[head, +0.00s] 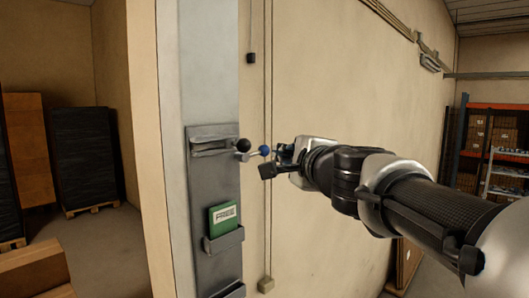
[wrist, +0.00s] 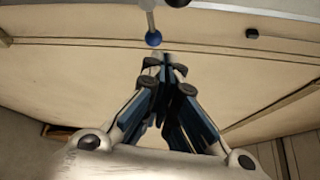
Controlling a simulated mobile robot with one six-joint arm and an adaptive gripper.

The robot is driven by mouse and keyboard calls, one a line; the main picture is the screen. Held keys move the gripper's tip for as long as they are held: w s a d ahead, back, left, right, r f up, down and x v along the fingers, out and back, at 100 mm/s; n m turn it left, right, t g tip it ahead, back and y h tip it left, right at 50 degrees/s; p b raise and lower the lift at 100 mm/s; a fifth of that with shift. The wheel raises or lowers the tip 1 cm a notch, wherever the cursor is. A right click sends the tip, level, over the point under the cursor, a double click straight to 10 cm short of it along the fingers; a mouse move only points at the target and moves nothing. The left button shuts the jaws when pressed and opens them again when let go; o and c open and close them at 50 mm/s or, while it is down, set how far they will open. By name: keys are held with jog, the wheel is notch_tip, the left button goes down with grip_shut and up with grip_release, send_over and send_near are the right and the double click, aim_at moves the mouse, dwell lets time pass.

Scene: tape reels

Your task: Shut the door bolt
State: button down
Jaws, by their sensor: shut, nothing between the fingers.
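The door bolt (head: 212,141) is a grey metal piece on the upper part of a grey plate. A black ball knob (head: 244,145) stands at its right end, and a short rod with a blue ball knob (head: 264,150) sticks out beside it. In the wrist view the blue ball (wrist: 153,39) hangs at the end of its rod, and the black knob (wrist: 177,2) is cut by the top edge. My gripper (head: 268,165) is close to the blue ball. Its fingertips (wrist: 168,62) are together and empty, just below and right of the ball in the wrist view. Whether they touch it I cannot tell.
A green box (head: 223,217) sits in a holder on the same plate, below the bolt. A beige wall (head: 330,90) with thin conduits runs behind my arm. Dark wrapped pallets (head: 83,155) stand at the left, and shelving (head: 495,140) at the far right.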

aim_at(245, 151)
jog(key=x, duration=0.6)
jog(key=s+a, duration=0.6)
jog(key=shift+s+a+r, duration=0.35)
jog(key=shift+a+r, duration=0.05)
jog(key=shift+d, duration=0.15)
jog(key=shift+w, duration=0.1)
